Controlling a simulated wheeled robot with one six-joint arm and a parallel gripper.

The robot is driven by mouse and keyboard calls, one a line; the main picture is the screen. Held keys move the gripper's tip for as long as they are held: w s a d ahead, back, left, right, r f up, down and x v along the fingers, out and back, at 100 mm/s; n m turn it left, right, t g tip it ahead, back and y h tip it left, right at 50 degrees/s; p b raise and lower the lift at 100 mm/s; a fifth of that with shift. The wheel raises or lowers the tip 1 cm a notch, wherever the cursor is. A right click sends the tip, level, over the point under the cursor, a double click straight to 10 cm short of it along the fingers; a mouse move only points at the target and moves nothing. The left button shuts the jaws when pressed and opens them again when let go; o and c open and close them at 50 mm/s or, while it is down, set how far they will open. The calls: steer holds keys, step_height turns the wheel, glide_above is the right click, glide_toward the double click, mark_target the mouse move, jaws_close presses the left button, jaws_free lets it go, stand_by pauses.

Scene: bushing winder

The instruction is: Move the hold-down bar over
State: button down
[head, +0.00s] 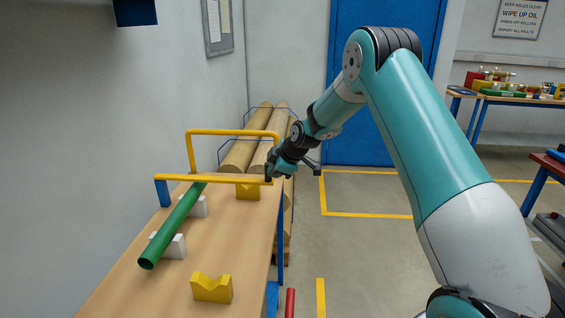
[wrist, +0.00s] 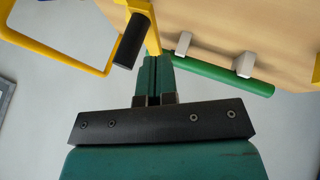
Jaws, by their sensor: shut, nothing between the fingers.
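The yellow hold-down bar (head: 215,178) lies across the far part of the bench, over the far end of a green tube (head: 175,225). Its left end is at a short blue post (head: 162,193). My gripper (head: 271,170) is shut and empty, at the bar's right end. In the wrist view the shut fingers (wrist: 153,70) point at the yellow bar (wrist: 152,38), right by it; I cannot tell whether they touch. A black cylinder (wrist: 128,42) sits beside the bar there. The tube rests on pale blocks (head: 172,246) and also shows in the wrist view (wrist: 225,77).
A yellow frame (head: 230,132) rises behind the bar. Yellow V-blocks stand empty on the right of the bench, one near (head: 212,289) and one far (head: 248,192). Large tan rolls (head: 245,150) lie behind the bench. A grey wall (head: 90,130) closes the left side.

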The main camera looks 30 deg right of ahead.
steer(key=s+b+v, duration=0.1)
steer(key=b+v, duration=0.1)
steer(key=v, duration=0.8)
steer(key=shift+a, duration=0.4)
steer(key=s+a+r+m+g+y, duration=0.2)
steer(key=s+a+r+g, duration=0.15)
steer(key=s+a, duration=1.05)
steer(key=s+a+m+g, duration=0.1)
steer(key=s+a, duration=0.3)
steer(key=s, duration=0.7)
steer(key=s+a+m+g, duration=0.2)
steer(key=s+a, duration=0.3)
steer(key=s, duration=0.6)
steer(key=shift+s+a+f+m, duration=0.2)
steer(key=shift+a+m, duration=0.15)
steer(key=shift+m, duration=0.05)
steer(key=shift+g, duration=0.25)
